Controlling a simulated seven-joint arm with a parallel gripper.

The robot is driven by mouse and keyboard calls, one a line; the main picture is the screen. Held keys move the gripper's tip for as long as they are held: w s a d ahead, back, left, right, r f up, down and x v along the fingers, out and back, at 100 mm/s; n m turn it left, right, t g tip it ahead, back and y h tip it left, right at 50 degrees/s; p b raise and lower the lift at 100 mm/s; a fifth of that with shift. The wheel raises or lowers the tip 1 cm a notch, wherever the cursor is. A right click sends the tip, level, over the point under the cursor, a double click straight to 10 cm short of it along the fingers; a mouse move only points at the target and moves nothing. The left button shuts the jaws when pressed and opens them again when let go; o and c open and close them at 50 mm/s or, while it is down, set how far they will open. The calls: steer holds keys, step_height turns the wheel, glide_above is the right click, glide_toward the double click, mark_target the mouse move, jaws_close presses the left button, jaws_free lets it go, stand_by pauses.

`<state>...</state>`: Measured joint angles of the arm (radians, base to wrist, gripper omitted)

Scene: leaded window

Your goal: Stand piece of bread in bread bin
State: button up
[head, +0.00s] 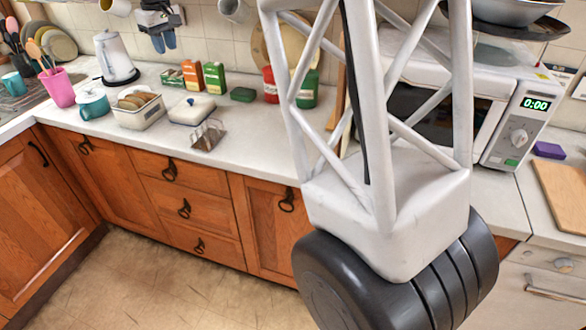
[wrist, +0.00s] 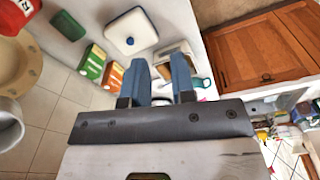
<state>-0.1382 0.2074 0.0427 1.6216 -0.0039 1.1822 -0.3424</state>
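The bread bin (head: 141,120) is a white open box on the counter, with brown bread slices (head: 136,100) in it. To its right, past a lidded white dish (head: 191,112), a small rack (head: 208,136) holds something brown, perhaps a piece of bread; it is too small to be sure. My gripper (head: 163,43) is above the back of the counter near the wall, its blue fingers pointing down. In the wrist view its fingers (wrist: 160,60) are apart with nothing seen held. The bin (wrist: 176,48) shows partly behind them.
A white kettle (head: 115,58), teal pot (head: 92,103) and pink utensil cup (head: 59,88) stand left of the bin. Orange and green boxes (head: 192,75) and canisters stand along the wall. The counter's front strip is mostly clear. A microwave (head: 515,120) is right.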

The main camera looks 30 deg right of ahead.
steer(key=s+d+m+t, duration=0.15)
steer(key=s+d, duration=0.25)
steer(key=s, duration=1)
steer(key=s+d+m+g, duration=0.15)
steer(key=s+d, duration=0.25)
steer(key=s, duration=1.1)
steer(key=s+d+f+m, duration=0.1)
steer(key=s+f, duration=0.4)
steer(key=s, duration=0.6)
steer(key=s+d+f+m+t, duration=0.1)
steer(key=s+f, duration=0.5)
steer(key=s, duration=0.6)
steer(key=shift+s+d+f+m+t, duration=0.2)
steer(key=shift+d+f+m+t, duration=0.15)
steer(key=shift+d, duration=0.5)
